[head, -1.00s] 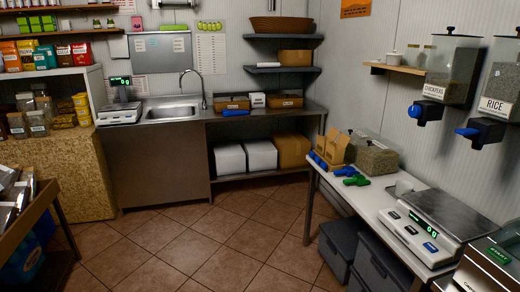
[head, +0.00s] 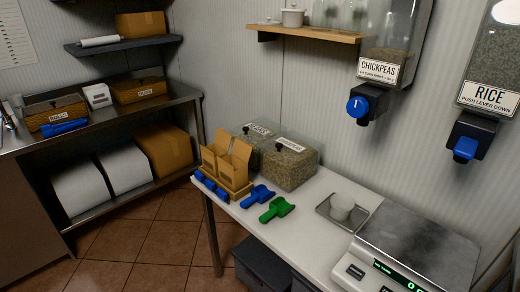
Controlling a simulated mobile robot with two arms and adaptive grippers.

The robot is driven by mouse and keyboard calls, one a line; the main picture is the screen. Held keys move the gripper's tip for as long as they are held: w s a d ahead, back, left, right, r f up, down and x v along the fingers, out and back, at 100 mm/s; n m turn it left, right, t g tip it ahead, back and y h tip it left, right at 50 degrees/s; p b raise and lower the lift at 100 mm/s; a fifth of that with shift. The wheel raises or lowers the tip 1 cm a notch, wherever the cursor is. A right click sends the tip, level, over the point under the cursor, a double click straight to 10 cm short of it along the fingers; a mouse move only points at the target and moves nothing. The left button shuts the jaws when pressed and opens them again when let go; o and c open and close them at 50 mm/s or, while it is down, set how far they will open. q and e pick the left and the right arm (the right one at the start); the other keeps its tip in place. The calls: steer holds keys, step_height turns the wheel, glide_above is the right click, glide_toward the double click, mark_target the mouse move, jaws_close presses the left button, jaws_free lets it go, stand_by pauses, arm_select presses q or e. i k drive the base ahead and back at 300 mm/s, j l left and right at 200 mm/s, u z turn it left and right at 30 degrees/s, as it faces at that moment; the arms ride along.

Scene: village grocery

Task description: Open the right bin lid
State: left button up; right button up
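Two clear bins stand side by side at the back of the white table, against the wall. The right bin (head: 290,172) is full of pale grain-like contents, and its lid is down. A white label and a dark knob show on its top. The left bin (head: 251,150) is similar, with its lid down, and is partly hidden behind cardboard boxes. The labels are too small to read surely. Neither of my grippers is in view.
On the white table (head: 310,212), a blue scoop (head: 257,195) and a green scoop (head: 277,209) lie before the bins. Cardboard boxes (head: 226,160) stand left. Chickpeas (head: 358,103) and rice dispensers (head: 466,146) hang above.

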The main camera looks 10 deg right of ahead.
mark_target(288, 168)
steer(key=i+l+z, duration=0.1)
steer(key=i, duration=0.4)
steer(key=i+l+z, duration=0.15)
steer(key=i, duration=0.3)
